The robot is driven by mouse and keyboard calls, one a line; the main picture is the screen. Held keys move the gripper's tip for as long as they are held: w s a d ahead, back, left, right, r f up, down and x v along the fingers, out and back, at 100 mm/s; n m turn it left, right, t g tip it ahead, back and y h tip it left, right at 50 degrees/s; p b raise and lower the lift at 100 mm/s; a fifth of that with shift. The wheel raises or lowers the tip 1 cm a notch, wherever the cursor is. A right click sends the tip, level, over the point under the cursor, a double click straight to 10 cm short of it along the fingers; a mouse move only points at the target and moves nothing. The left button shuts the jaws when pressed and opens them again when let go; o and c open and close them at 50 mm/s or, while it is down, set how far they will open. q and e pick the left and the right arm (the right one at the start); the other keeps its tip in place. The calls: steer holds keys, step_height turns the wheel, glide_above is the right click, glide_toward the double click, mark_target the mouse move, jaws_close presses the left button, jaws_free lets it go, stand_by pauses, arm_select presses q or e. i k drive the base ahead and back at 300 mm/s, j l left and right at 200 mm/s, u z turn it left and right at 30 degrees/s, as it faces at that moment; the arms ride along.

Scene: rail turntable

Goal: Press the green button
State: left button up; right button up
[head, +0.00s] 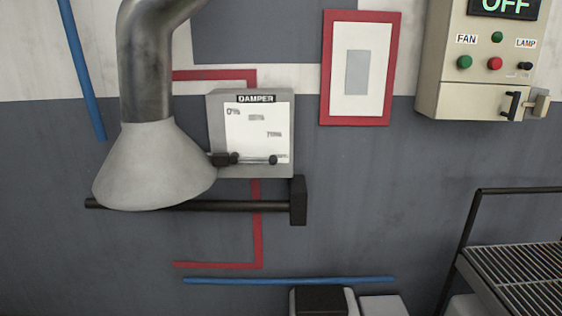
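The green button (464,62) is a round button at the left of the cream control panel (436,45) at the upper right, below the FAN label. A red button (495,63) sits to its right. A smaller green round part (497,37), perhaps a light, is above, between the FAN and LAMP labels. A dark display (505,7) at the panel's top reads OFF in green. A black LAMP switch (525,66) is at the panel's right. Neither of my grippers is in the head view.
A metal duct with a cone hood (155,165) hangs at the left. A DAMPER box (250,172) with a lever is beside it, above a dark horizontal bar (240,206). A red-framed sheet (326,70) is on the wall. A grated rack (515,270) stands at the lower right, below the panel.

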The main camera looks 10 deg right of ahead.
mark_target(465, 61)
steer(key=z, duration=1.35)
